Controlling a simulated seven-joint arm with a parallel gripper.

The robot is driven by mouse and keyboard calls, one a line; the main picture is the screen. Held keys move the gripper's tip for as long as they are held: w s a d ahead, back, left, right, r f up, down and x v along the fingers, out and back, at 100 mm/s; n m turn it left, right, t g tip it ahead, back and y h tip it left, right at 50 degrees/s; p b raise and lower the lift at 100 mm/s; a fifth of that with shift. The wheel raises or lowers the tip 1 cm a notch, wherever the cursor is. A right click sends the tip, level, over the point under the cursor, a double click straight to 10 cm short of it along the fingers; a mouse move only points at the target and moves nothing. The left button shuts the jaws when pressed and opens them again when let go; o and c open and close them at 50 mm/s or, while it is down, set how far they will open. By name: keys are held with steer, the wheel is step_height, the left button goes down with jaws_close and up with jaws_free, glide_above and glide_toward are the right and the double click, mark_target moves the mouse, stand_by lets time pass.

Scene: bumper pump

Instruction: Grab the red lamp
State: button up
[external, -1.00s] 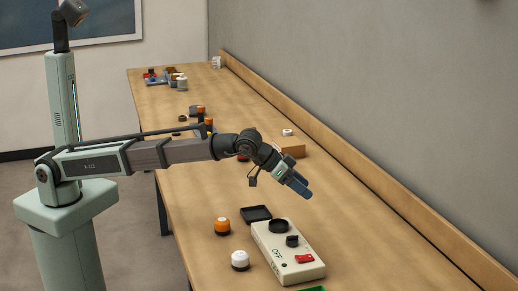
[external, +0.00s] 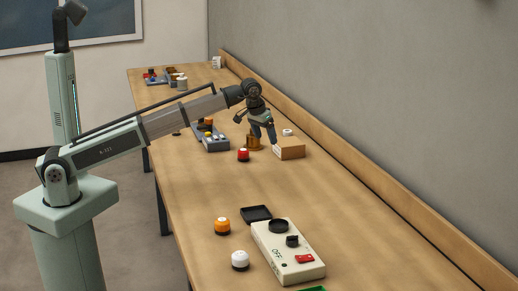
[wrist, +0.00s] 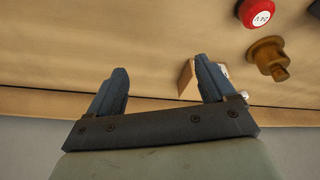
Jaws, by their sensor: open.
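The red lamp (external: 243,155), with a white top and a dark base, stands on the wooden table. In the wrist view the red lamp (wrist: 257,14) shows at the upper right, partly cut off by the top edge, with dark lettering on its white top. My gripper (external: 266,138) points down above the table, to the right of the lamp and apart from it. In the wrist view my gripper (wrist: 161,70) has its two fingers spread with nothing held between them.
A blue-grey tray of parts (external: 213,144) lies left. A cream control box (external: 285,251) is nearer. The middle table is clear.

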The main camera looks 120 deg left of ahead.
steer(key=n+g+h, duration=0.1)
steer(key=n+h, duration=0.1)
glide_above(243, 150)
steer(key=d, duration=0.2)
steer(key=shift+a+f, duration=0.4)
steer(key=shift+f, duration=1.8)
steer(key=shift+a+f, duration=0.35)
steer(key=shift+f, duration=1.8)
steer(key=shift+a+f, duration=0.4)
steer(key=shift+f, duration=1.8)
steer(key=shift+c, duration=0.2)
steer(key=c, duration=1.1)
